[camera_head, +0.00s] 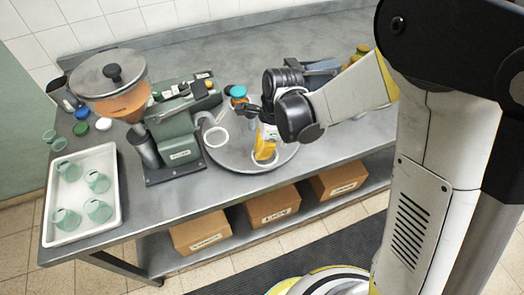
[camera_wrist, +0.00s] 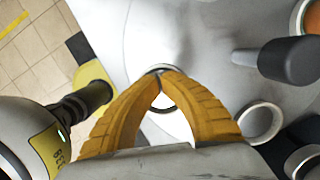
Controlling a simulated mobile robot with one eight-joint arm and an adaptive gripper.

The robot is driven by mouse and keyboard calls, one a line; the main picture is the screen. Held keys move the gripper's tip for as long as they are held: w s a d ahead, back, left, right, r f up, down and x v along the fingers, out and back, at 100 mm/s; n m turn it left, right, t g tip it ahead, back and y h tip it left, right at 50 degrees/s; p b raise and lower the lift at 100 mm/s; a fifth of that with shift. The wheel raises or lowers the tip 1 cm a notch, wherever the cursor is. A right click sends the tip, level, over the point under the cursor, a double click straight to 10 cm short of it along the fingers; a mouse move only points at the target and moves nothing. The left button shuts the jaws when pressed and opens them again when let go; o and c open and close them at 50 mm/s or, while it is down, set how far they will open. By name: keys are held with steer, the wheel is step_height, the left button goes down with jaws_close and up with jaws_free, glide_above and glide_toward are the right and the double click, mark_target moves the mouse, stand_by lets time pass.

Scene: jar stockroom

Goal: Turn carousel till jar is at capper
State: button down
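The carousel (camera_head: 232,156) is a round grey disc on the bench, with pale ring seats such as the ring (camera_head: 215,137) at its left. A jar with orange contents and a teal top (camera_head: 238,92) shows at its far side; an orange patch at the upper right of the wrist view (camera_wrist: 312,16) may be it. My gripper (camera_head: 264,156) points down over the near right part of the disc. In the wrist view its yellow fingertips (camera_wrist: 160,74) meet above a pale ring; I see nothing held. A blue-grey machine (camera_head: 322,68), possibly the capper, is partly hidden behind my arm.
A green filler (camera_head: 175,140) with an orange-filled hopper (camera_head: 120,100) stands left of the disc. A white tray (camera_head: 113,212) holds several greenish glass jars. A dark knob-ended bar (camera_wrist: 275,60) lies right of my fingers. Boxes (camera_head: 200,235) sit on the lower shelf.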

mark_target(235, 155)
steer(key=shift+s+a+m, duration=0.2)
steer(key=shift+a+m, duration=1)
stand_by(0.5)
steer(key=shift+a+m+t+b, duration=0.3)
steer(key=shift+w+a, duration=0.1)
steer(key=shift+a, duration=1.2)
steer(key=shift+w+a+b, duration=0.3)
steer(key=shift+w+a, duration=0.05)
steer(key=shift+a, duration=0.55)
stand_by(0.5)
